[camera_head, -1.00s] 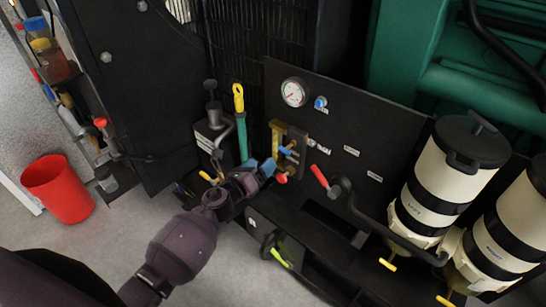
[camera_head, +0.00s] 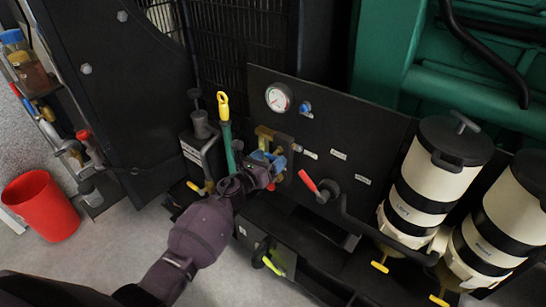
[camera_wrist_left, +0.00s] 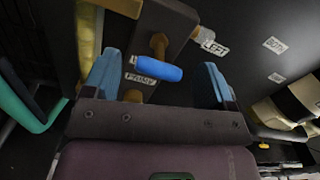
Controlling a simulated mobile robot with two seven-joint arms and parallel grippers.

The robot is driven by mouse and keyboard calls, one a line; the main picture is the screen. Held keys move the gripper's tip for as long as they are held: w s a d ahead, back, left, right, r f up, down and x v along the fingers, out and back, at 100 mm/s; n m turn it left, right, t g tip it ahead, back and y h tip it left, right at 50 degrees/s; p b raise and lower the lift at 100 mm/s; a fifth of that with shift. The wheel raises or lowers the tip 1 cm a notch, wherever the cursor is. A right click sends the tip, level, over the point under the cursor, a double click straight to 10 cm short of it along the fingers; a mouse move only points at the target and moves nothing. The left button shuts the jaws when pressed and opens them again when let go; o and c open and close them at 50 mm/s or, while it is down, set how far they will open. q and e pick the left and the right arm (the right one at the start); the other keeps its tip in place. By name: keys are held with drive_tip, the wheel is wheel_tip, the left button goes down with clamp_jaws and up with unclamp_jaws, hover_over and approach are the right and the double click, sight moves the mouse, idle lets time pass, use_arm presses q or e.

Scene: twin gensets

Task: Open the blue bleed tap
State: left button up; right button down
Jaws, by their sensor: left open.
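The blue tap handle (camera_wrist_left: 159,69) is a short, rounded bar on a brass stem, seen in the left wrist view. It lies across the gap between the two blue fingertips of my left gripper (camera_wrist_left: 156,84), which is open with a finger to each side. I cannot tell whether either finger touches it. In the head view my left gripper (camera_head: 267,165) reaches the brass and dark valve block (camera_head: 283,146) on the black panel. There the gripper's blue fingers and the blue handle overlap and are hard to tell apart. My right gripper is not in view.
A red-handled lever (camera_head: 308,181) sits close right of the gripper. A gauge (camera_head: 278,97) and small blue knob (camera_head: 305,108) are above. A yellow-topped green handle (camera_head: 225,125) stands close left. White canisters (camera_head: 440,165) stand right; a red bucket (camera_head: 41,205) is on the floor.

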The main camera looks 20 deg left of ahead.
sight(274, 154)
use_arm(q)
drive_tip(key=shift+x, duration=0.95)
drive_tip(key=c, duration=0.8)
drive_tip(key=shift+n, duration=1.9)
drive_tip(key=n+p, duration=0.1)
drive_tip(key=n, duration=0.3)
drive_tip(key=shift+r+n, duration=0.1)
drive_tip(key=shift+n, duration=0.2)
drive_tip(key=n, duration=0.2)
drive_tip(key=shift+n, duration=0.4)
drive_tip(key=n+p, duration=0.1)
drive_tip(key=n, duration=0.2)
drive_tip(key=shift+w+r+n, duration=0.1)
drive_tip(key=shift+n, duration=0.2)
drive_tip(key=n, duration=0.2)
drive_tip(key=shift+n+p, duration=0.3)
drive_tip(key=shift+n, duration=0.1)
drive_tip(key=n, duration=0.3)
drive_tip(key=shift+r+n+p, duration=0.1)
drive_tip(key=shift+n+p, duration=0.3)
drive_tip(key=shift+n, duration=0.6)
drive_tip(key=shift+a, duration=0.1)
drive_tip(key=shift+n, duration=0.3)
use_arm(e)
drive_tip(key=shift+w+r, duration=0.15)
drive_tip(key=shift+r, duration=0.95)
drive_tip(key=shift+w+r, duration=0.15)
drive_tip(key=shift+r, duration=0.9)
